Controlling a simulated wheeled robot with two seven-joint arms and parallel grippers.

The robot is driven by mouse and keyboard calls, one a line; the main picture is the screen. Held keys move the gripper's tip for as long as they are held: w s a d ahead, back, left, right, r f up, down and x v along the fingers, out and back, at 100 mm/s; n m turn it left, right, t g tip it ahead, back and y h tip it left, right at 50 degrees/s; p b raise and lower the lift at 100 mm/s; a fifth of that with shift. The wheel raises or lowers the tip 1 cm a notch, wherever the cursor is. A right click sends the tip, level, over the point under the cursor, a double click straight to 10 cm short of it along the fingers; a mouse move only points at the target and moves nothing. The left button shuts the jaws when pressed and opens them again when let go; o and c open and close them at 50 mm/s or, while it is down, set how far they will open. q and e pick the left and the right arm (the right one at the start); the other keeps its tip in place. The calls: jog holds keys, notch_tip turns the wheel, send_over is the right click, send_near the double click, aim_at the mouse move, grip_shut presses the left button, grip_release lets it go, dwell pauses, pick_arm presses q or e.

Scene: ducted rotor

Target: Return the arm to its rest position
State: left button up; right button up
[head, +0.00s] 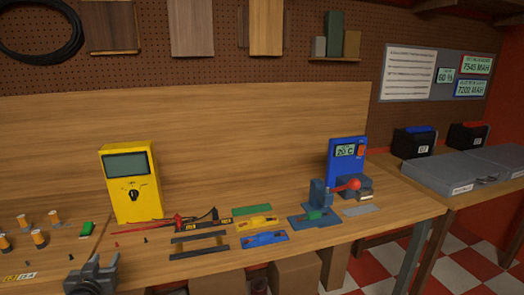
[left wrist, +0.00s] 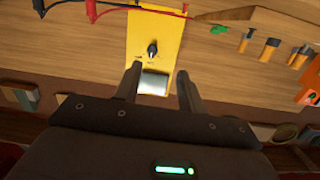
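My left gripper (head: 93,272) is at the bottom left of the head view, in front of the workbench (head: 340,232). In the left wrist view its two fingers (left wrist: 157,82) stand apart with nothing held between them. The yellow multimeter (head: 132,185) stands upright on the bench beyond it. In the left wrist view the multimeter (left wrist: 155,22) appears upside down, with its screen seen through the gap between the fingers. My right gripper is in neither view.
Orange-banded cylinders (head: 40,238) and a green piece (head: 87,229) sit left. Red and black probes (head: 180,224), several coloured plates (head: 263,238) and a blue tester (head: 346,165) are to the right. A side table (head: 470,197) holds grey cases.

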pick_arm(q)
jog(key=s+d+f+m+g+h, duration=0.3)
jog(key=s+d+f+g, duration=0.3)
jog(key=s+d+f, duration=0.6)
jog(key=s+d+f+m+g+h, duration=0.1)
jog(key=s+d+f+g, duration=0.3)
jog(key=s, duration=0.6)
jog(key=s+d+f+m+g+h, duration=0.15)
jog(key=s+d+f, duration=0.35)
jog(key=s, duration=0.5)
notch_tip(320, 180, down, 24)
jog(key=r+g, duration=0.1)
jog(key=g, duration=0.1)
jog(key=s+a+f+g, duration=0.1)
jog(key=s+a+f, duration=0.1)
jog(key=s+f, duration=1.5)
jog(key=shift+s+f, duration=0.4)
jog(key=shift+s, duration=0.1)
jog(key=shift+a+y, duration=0.1)
jog(key=shift+y, duration=0.15)
